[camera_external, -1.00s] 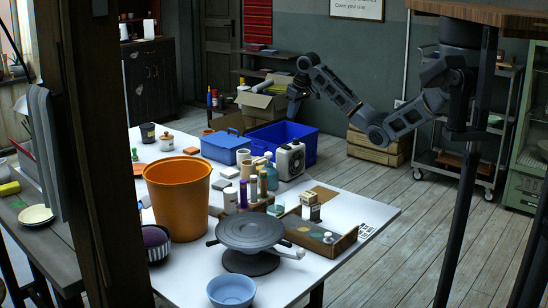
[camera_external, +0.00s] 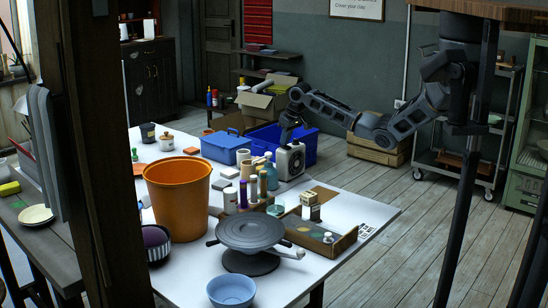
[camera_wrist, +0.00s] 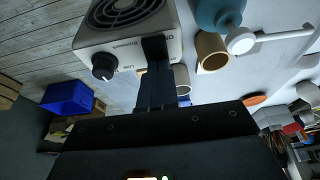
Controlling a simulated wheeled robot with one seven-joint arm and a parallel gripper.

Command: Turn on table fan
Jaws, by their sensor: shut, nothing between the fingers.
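The table fan (camera_external: 290,162) is a small white box with a dark round grille. It stands at the far right edge of the white table. In the wrist view the fan (camera_wrist: 127,44) shows its grille, a round black knob (camera_wrist: 104,66) and small lettering on the panel beside the knob. My gripper (camera_wrist: 157,70) is shut and empty, its fingertips close against this panel, to the right of the knob. A dark block at the fingertips may be a switch or part of the fingers; I cannot tell, nor whether they touch. In the external view my gripper (camera_external: 290,138) is at the fan's top.
A blue teal bottle (camera_external: 270,172), a tan cylinder (camera_wrist: 211,52) and a blue lidded box (camera_external: 225,147) stand near the fan. A larger blue bin (camera_external: 308,149) is behind it. An orange bucket (camera_external: 178,205) and pottery wheel (camera_external: 250,235) are nearer.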

